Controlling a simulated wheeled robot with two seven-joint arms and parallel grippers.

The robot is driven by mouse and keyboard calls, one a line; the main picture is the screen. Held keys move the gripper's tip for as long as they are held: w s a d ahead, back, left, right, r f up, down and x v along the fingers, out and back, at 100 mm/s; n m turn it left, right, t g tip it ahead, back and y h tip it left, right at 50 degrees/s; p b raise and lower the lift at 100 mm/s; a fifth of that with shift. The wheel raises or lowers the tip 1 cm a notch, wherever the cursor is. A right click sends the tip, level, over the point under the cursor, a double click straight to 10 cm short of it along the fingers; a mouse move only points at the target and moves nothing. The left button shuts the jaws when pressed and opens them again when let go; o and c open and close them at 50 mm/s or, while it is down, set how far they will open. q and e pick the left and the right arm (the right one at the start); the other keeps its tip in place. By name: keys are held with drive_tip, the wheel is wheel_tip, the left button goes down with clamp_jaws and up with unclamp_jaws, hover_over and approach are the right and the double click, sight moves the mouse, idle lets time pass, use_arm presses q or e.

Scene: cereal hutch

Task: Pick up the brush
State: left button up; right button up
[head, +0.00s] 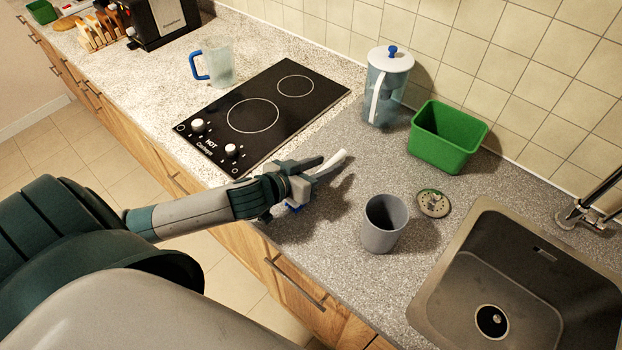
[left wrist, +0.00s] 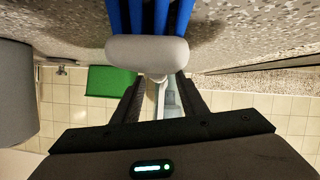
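The brush has a white handle (head: 337,159) and a white head (left wrist: 148,50) with blue bristles (left wrist: 150,14). It is at the counter's front part, left of the grey cup; its bristles point toward the counter. My left gripper (head: 318,170) is over the brush and hides much of it in the head view. In the left wrist view, the fingers (left wrist: 160,95) stand apart, with the thin handle between them and gaps beside it. I see no clear contact with the handle. My right gripper is in neither view.
A grey cup (head: 382,226) stands to the right, with a round sink strainer (head: 433,203) beside it and the sink (head: 440,287) beyond. A green bin (head: 447,140) and a water pitcher (head: 385,90) stand behind. A black hob (head: 262,110) lies to the left.

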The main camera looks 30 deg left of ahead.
sight(331, 160)
use_arm(q)
drive_tip(key=shift+w+p, duration=0.5)
drive_tip(key=shift+w, duration=0.25)
drive_tip(key=p+x, duration=0.1)
drive_tip(key=x, duration=0.1)
drive_tip(key=shift+w+f, duration=0.15)
drive_tip(key=shift+w, duration=0.25)
drive_tip(key=shift+w+d+f, duration=0.1)
drive_tip(key=shift+w+f, duration=0.2)
clamp_jaws()
